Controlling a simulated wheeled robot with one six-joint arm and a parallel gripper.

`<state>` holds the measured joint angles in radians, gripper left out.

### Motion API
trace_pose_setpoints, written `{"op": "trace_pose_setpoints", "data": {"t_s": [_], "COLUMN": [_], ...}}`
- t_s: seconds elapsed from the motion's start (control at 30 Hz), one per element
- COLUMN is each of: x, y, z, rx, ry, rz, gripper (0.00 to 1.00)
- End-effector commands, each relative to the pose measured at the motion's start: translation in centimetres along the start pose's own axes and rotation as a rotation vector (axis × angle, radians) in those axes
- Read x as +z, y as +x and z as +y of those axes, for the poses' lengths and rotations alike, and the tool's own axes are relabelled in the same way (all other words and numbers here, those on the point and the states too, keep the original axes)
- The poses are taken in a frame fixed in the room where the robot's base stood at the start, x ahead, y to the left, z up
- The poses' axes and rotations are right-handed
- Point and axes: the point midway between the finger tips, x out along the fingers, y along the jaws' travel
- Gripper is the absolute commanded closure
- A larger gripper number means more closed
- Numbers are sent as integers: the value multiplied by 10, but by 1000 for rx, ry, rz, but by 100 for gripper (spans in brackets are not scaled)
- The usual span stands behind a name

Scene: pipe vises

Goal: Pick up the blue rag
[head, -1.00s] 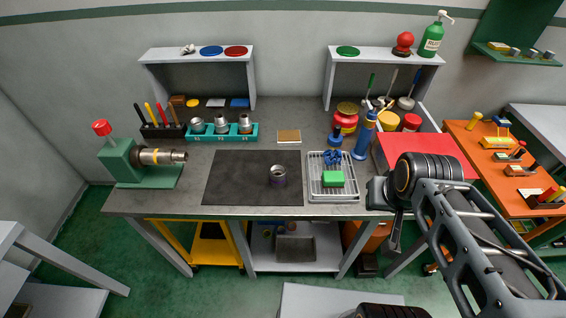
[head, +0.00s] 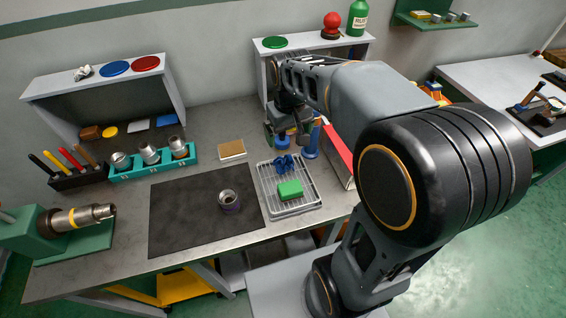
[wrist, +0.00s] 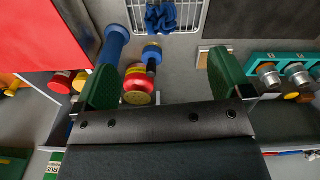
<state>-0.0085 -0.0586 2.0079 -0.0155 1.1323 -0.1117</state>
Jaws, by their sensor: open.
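The blue rag (head: 284,163) is a crumpled dark blue bundle at the back of a wire-rack tray (head: 305,206). It also shows at the top of the wrist view (wrist: 161,18). My gripper (head: 288,133) is above the bench just behind the tray, apart from the rag. In the wrist view my gripper (wrist: 163,78) has its two green-padded fingers spread wide with nothing held between them.
A blue bottle (wrist: 113,45) and a red-and-yellow tin (wrist: 138,86) stand close to the fingers. A red panel (head: 339,155) is right of the tray. A dark mat (head: 195,205) with a metal ring (head: 229,201) lies left. A shelf (head: 300,48) stands behind.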

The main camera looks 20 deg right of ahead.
Motion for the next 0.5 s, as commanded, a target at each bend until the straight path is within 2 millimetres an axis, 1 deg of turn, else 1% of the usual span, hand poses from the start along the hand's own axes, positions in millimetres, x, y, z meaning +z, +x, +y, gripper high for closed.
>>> {"op": "trace_pose_setpoints", "data": {"t_s": [0.03, 0.1, 0.2, 0.33, 0.5], "x": [-14, -28, -44, -56, -56], "y": [9, 18, 29, 41, 68], "z": [2, 5, 6, 7, 6], "rx": [-3, -7, -12, -17, -20], "ry": [-10, -27, -45, -63, -71], "rz": [-40, -82, -127, -165, -185], "gripper": [0, 0, 0, 0, 0]}}
